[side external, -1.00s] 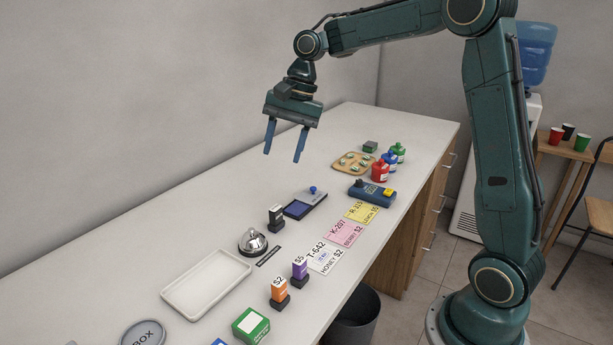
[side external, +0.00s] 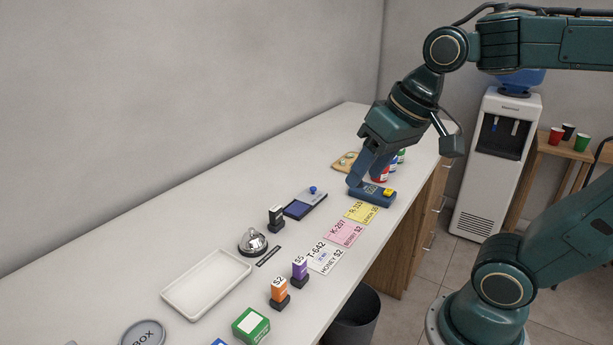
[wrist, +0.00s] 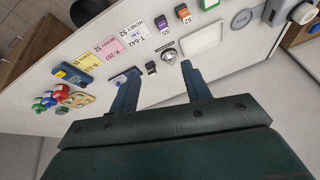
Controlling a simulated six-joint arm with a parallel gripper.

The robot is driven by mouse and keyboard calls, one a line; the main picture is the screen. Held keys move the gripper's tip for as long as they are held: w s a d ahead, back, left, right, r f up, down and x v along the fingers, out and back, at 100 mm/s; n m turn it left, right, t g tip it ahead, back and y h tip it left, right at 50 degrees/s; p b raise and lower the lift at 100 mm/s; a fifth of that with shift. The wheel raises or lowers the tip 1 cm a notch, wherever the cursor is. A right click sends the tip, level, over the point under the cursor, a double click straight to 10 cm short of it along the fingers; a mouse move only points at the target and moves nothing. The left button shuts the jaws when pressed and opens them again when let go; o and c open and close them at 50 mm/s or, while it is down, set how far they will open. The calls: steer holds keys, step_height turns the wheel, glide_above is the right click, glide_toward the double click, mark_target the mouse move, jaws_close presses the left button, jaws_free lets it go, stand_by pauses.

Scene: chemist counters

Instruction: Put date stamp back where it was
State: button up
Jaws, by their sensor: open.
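A dark label strip (side external: 269,256) lies on the counter in front of the bell. My gripper (side external: 366,172) is open and empty. In the side view it overlaps the far end of the blue device, and its height above the counter is hard to judge.
The bell (side external: 253,242), white tray (side external: 207,284), orange stamp (side external: 279,291) and purple stamp (side external: 300,270) stand on the near half. Coloured cards (side external: 343,233) line the front edge. The blue device (side external: 371,194) and bottles are farther back. The counter's wall side is clear.

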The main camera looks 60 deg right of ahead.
steer(key=s+n, duration=0.1)
steer(key=s+f, duration=0.1)
steer(key=s, duration=0.1)
steer(key=s+d+f+n, duration=0.1)
steer(key=s, duration=0.1)
steer(key=shift+s+f+n+t+h, duration=0.1)
steer(key=shift+f+n+t+h, duration=0.1)
steer(key=shift+n+t+h, duration=0.15)
